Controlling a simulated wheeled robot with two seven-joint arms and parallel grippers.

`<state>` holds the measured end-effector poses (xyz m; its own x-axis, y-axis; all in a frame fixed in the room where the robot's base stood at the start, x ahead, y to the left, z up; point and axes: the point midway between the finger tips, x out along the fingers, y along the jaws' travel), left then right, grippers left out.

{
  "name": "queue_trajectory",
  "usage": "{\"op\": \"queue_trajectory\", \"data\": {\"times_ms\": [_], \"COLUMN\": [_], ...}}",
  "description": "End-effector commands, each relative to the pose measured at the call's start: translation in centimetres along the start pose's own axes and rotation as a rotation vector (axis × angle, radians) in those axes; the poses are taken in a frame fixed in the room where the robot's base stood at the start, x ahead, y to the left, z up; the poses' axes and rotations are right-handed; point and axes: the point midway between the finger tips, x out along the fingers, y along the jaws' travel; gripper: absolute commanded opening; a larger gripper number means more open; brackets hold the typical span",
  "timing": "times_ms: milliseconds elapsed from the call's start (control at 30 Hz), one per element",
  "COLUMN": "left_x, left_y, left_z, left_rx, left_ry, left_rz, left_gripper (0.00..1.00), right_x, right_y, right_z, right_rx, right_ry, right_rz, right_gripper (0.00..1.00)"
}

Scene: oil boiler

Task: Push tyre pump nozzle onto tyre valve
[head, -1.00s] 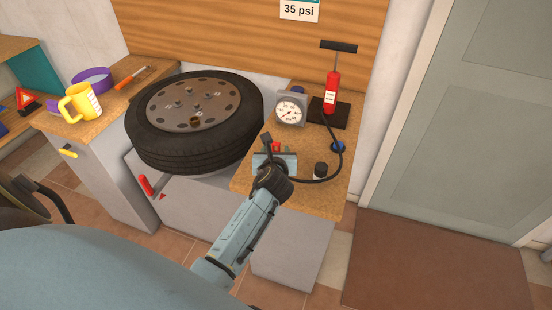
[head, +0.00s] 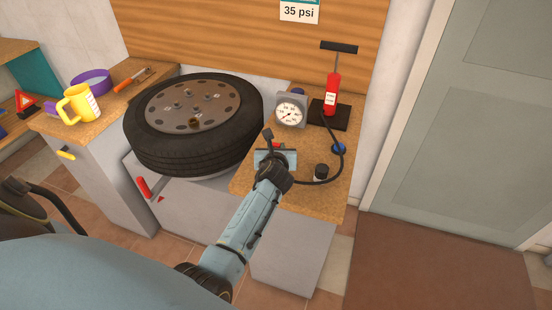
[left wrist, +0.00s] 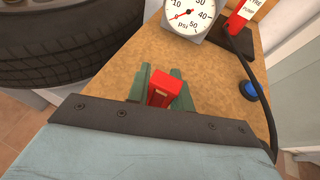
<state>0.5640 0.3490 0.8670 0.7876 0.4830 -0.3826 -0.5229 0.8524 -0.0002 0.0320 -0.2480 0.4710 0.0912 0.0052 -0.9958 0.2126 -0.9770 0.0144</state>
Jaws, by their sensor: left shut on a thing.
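The black hose (head: 341,160) loops from the red tyre pump (head: 331,93) to the gripper. The right gripper is out of view.
A pressure gauge (head: 290,114) stands behind the gripper, with a blue button (head: 338,148) and a dark cap (head: 320,172) to the right. A yellow mug (head: 78,103), purple ring (head: 92,82) and screwdriver (head: 130,79) are on the left bench.

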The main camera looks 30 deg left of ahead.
Motion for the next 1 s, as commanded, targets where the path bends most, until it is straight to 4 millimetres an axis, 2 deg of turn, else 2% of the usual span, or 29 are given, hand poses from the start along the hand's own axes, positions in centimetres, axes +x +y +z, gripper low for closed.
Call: {"op": "queue_trajectory", "data": {"times_ms": [267, 367, 700, 833, 1000], "left_x": [-0.1, -0.6, -3.2, -3.7, -3.9], "left_y": [0.0, 0.1, 0.1, 0.0, 0.0], "left_z": [0.4, 1.6, 7.7, 8.9, 9.3], "left_rx": [0.0, -0.001, 0.001, 0.0, 0.0], "left_ry": [-0.002, -0.004, -0.004, -0.003, -0.001], "left_rz": [0.0, 0.0, 0.0, 0.0, 0.0], "left_gripper": [0.0, 0.0, 0.0, 0.0, 0.0], "right_x": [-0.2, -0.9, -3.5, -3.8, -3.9], "right_y": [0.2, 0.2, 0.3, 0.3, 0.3], "right_z": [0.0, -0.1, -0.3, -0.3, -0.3], "right_rx": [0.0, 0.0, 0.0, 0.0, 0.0], "right_ry": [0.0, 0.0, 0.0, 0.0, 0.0], "right_rz": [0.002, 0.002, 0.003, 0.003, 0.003], "right_gripper": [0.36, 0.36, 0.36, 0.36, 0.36]}}
